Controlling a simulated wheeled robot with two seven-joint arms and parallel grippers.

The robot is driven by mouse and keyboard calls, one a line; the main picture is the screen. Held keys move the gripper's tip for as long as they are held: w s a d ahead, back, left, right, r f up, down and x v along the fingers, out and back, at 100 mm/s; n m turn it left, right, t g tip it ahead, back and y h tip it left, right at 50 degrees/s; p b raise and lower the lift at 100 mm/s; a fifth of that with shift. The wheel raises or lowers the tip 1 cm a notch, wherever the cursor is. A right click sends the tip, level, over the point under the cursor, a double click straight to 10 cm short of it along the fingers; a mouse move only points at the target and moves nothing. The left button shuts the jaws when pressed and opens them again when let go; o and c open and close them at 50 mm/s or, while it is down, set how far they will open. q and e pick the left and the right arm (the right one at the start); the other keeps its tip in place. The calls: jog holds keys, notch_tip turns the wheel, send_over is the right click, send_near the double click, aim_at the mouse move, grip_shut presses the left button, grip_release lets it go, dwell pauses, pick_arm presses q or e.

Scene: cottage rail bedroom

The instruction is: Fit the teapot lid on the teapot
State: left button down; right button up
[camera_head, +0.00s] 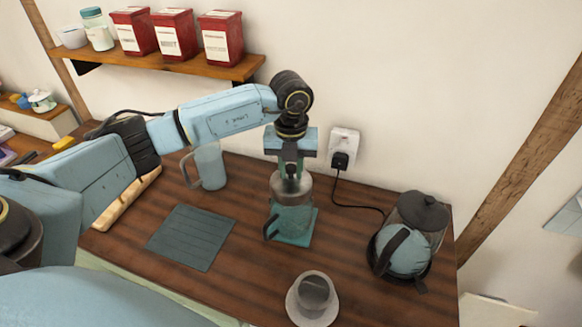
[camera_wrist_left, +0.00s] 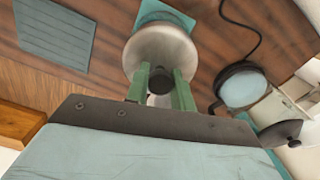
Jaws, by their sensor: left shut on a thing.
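My left gripper (camera_head: 291,165) points down over the middle of the counter. Its green fingers are shut on the dark knob (camera_wrist_left: 160,80) of a grey domed lid (camera_wrist_left: 163,47), which I take as the teapot lid. Directly below in the head view is a teal-grey, see-through pot (camera_head: 292,218) with a dark handle at its lower left, apparently the teapot. It stands upright on a teal square mat (camera_head: 308,238). The lid looks in line with the pot's top; I cannot tell whether it is seated or just above. My right gripper is not in view.
A blue kettle (camera_head: 404,252) with black handle and a dark-lidded jar (camera_head: 423,210) stand at right. A cup (camera_head: 314,291) on a saucer is in front. A pale blue jug (camera_head: 209,168) stands behind the dark placemat (camera_head: 190,238). A cord runs from the wall plug (camera_head: 341,160).

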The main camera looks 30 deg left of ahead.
aim_at(291, 178)
pick_arm(q)
jog(key=shift+f+b, duration=0.85)
jog(key=shift+f, duration=0.5)
jog(key=shift+f, duration=0.15)
jog(key=c, duration=1.1)
grip_release()
notch_tip(291, 178, up, 13)
jog(key=shift+r+b, duration=0.2)
jog(key=shift+b, duration=0.4)
